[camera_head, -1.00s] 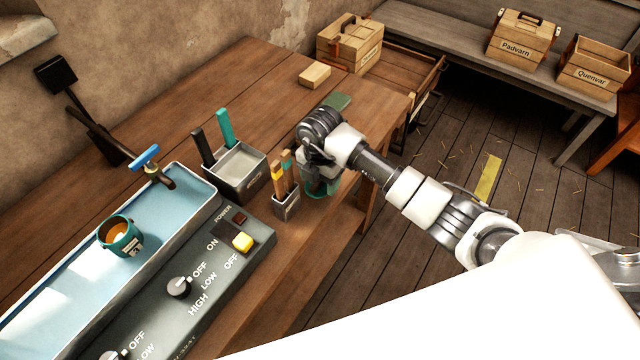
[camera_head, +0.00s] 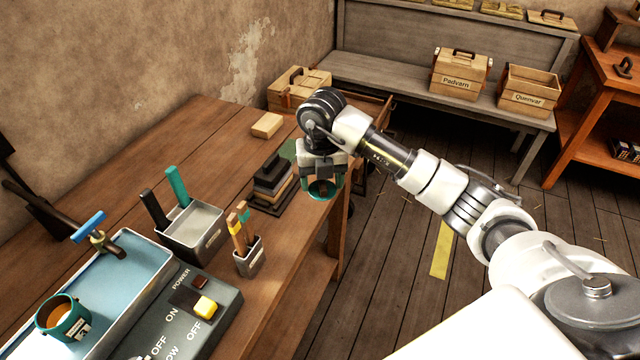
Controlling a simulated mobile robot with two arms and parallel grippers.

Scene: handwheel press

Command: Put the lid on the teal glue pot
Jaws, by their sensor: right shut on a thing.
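A teal glue pot (camera_head: 62,320) with a pale label and orange-brown contents stands open, without a lid, in the light-blue trough at the lower left. My right gripper (camera_head: 322,178) points down near the bench's right edge, beyond the brush holder. It is shut on a teal round thing (camera_head: 322,189), partly hidden by the fingers. I cannot tell from its shape whether this is the lid. It is well apart from the pot, to the right and farther back. My left gripper is not in view.
A blue-handled tap (camera_head: 90,228) stands over the trough (camera_head: 150,262). A grey bin (camera_head: 192,232), a brush holder (camera_head: 250,260) and a dark stepped block stack (camera_head: 272,184) stand along the bench (camera_head: 150,165). A switch panel (camera_head: 225,305) lies in front.

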